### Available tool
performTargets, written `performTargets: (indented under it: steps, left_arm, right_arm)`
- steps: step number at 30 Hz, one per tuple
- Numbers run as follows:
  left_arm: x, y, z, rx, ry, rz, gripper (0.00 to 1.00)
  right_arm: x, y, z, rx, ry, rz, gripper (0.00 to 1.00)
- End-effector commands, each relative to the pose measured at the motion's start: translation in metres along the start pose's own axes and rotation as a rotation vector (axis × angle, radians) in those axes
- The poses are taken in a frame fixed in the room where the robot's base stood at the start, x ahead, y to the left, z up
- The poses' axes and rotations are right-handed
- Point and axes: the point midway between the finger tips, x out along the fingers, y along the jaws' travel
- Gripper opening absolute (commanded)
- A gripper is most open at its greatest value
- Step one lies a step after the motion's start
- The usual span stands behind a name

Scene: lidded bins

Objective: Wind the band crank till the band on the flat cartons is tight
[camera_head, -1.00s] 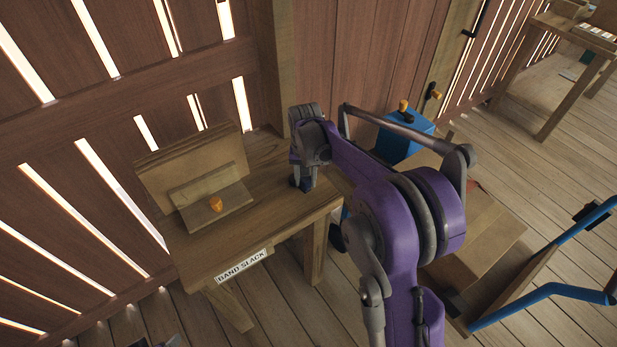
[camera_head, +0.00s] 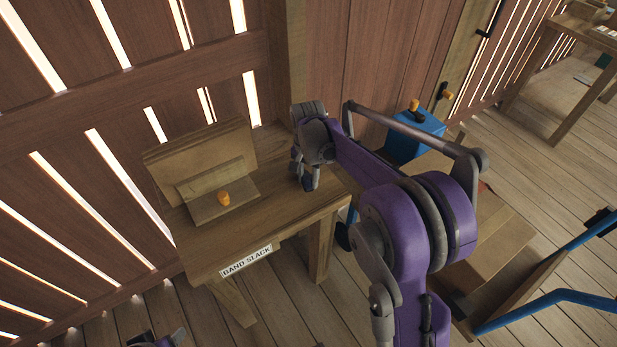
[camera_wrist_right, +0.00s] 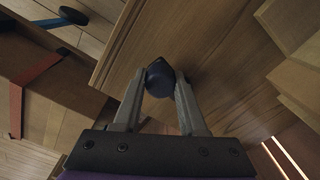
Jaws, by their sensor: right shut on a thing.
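My right gripper (camera_head: 309,186) is at the right end of the wooden bench top (camera_head: 285,215). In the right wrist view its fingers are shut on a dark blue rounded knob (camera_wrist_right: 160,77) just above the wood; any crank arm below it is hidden. A sign (camera_head: 246,260) on the bench front reads "BAND SLACK". A red band (camera_wrist_right: 35,72) lies across a brown box (camera_wrist_right: 60,92) in the right wrist view.
An orange knob (camera_head: 223,199) sits on a low wooden piece in front of the panels. A blue box (camera_head: 415,135) stands behind my right arm. Blue bars (camera_head: 555,300) and brown boxes (camera_head: 500,235) are at right. A slatted wall (camera_head: 80,150) closes the left.

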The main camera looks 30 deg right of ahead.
Motion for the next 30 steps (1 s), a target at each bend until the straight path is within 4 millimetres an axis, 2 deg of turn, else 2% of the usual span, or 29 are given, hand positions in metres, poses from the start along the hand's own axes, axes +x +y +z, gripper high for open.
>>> performTargets:
  steps: [4, 5, 9, 10, 20, 23, 30]
  left_arm:
    - [0.000, 0.000, 0.000, 0.000, 0.000, 0.000, 0.69]
    - [0.000, 0.000, 0.000, 0.000, 0.000, 0.000, 0.69]
    - [0.000, 0.000, 0.000, 0.000, 0.000, 0.000, 0.69]
    - [0.000, 0.000, 0.000, 0.000, 0.000, 0.000, 0.69]
    - [0.000, 0.000, 0.000, 0.000, 0.000, 0.000, 0.69]
    - [-0.001, 0.000, -0.001, 0.000, 0.000, 0.000, 0.69]
    - [-0.004, 0.000, -0.003, 0.000, 0.002, 0.000, 0.69]
  right_arm:
    - [0.001, 0.000, 0.001, -0.001, -0.002, 0.000, 0.00]
    - [0.001, 0.000, 0.001, -0.002, -0.002, 0.000, 0.43]
    - [0.000, 0.000, 0.000, -0.002, -0.001, 0.000, 0.68]
    - [0.000, 0.000, 0.000, -0.002, -0.001, 0.000, 0.71]
    - [-0.003, 0.000, 0.000, -0.002, 0.000, 0.000, 0.71]
    - [-0.014, 0.000, 0.000, -0.002, 0.000, 0.000, 0.71]
    - [-0.062, 0.000, 0.000, -0.002, 0.000, 0.000, 0.71]
